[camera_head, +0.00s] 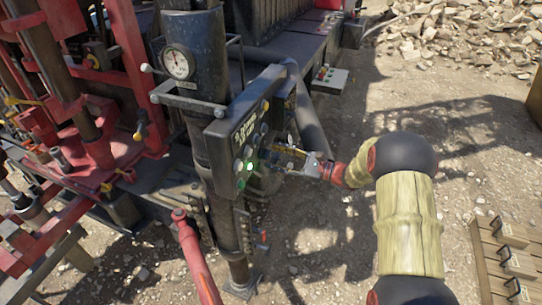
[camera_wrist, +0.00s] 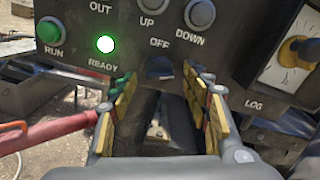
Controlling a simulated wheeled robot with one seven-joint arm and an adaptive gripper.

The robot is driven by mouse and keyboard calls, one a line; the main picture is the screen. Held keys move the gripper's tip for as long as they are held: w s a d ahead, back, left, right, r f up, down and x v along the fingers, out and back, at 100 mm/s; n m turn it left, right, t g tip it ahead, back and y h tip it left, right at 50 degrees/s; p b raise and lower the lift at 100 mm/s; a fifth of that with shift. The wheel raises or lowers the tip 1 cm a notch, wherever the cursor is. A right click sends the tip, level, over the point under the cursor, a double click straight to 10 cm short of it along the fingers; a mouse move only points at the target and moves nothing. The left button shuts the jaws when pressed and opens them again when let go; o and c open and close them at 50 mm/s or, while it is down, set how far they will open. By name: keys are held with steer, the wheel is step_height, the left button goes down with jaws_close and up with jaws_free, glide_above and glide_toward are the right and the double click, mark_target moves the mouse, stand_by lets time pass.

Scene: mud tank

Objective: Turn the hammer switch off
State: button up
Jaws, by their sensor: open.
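The dark control panel (camera_head: 222,138) is fixed to a post in the head view, and it fills the top of the wrist view (camera_wrist: 115,55). A dark switch knob (camera_wrist: 159,67) sits at its lower edge, just under the word OFF; I cannot read a hammer label on it. My gripper (camera_wrist: 160,88) is open, with one yellow-padded finger on each side of the knob and slightly below it. I cannot tell whether the fingers touch it. In the head view my gripper (camera_head: 272,156) is at the panel's front, and the knob cannot be made out there.
A lit green READY lamp (camera_wrist: 105,44) and a green RUN button (camera_wrist: 49,30) are left of the knob. Grey UP (camera_wrist: 153,5) and DOWN (camera_wrist: 200,14) buttons are above. A dial box (camera_wrist: 290,50) is at right. A red bar (camera_head: 195,255) stands below the panel.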

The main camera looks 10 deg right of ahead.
steer(key=shift+x, duration=0.9)
steer(key=shift+c, duration=1.4)
steer(key=c, duration=0.7)
steer(key=shift+c, duration=0.9)
